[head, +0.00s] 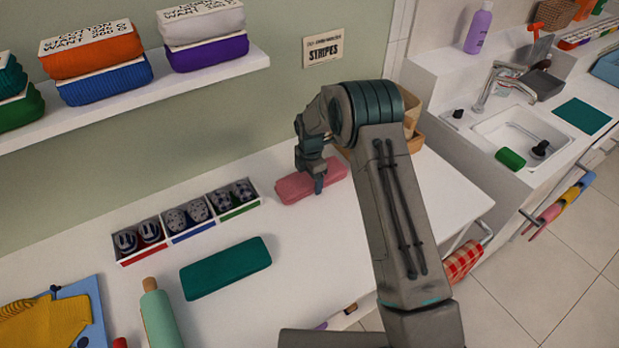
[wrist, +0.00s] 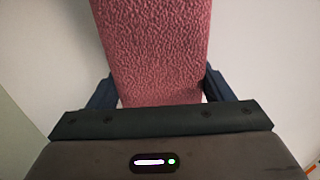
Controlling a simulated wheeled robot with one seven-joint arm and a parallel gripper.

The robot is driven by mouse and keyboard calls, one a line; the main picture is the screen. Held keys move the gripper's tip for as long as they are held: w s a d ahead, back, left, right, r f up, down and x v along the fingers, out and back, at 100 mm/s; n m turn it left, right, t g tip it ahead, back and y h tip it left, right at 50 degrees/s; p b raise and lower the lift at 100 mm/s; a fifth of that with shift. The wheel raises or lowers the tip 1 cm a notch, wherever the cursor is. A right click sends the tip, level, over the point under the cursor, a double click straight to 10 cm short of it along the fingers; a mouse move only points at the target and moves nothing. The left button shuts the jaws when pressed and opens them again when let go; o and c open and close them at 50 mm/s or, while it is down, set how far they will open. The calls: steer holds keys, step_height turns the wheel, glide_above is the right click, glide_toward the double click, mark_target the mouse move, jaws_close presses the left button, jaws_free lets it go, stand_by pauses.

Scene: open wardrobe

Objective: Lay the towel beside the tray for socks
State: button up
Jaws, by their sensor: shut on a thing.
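The pink folded towel (head: 296,187) is at the back of the white counter, to the right of the sock tray. My gripper (head: 318,181) points down and is shut on it. In the wrist view the towel (wrist: 155,50) lies between the two dark fingers and fills the space between them. I cannot tell whether its underside touches the counter. The sock tray (head: 193,233) is white with three compartments, each holding rolled socks, and red, blue and green front labels. A small gap separates its right end from the towel.
A teal folded towel (head: 226,268) lies in front of the tray. A green roller (head: 160,315) and a yellow garment (head: 45,328) are at the front left. A shelf (head: 150,93) with folded stacks hangs above. Free counter lies in front of the pink towel.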

steer(key=shift+f, duration=0.25)
steer(key=o, duration=0.8)
steer(key=shift+c, duration=0.3)
steer(key=shift+r, duration=0.15)
steer(key=shift+r, duration=0.25)
steer(key=shift+r+p, duration=1.7)
steer(key=shift+r, duration=2.45)
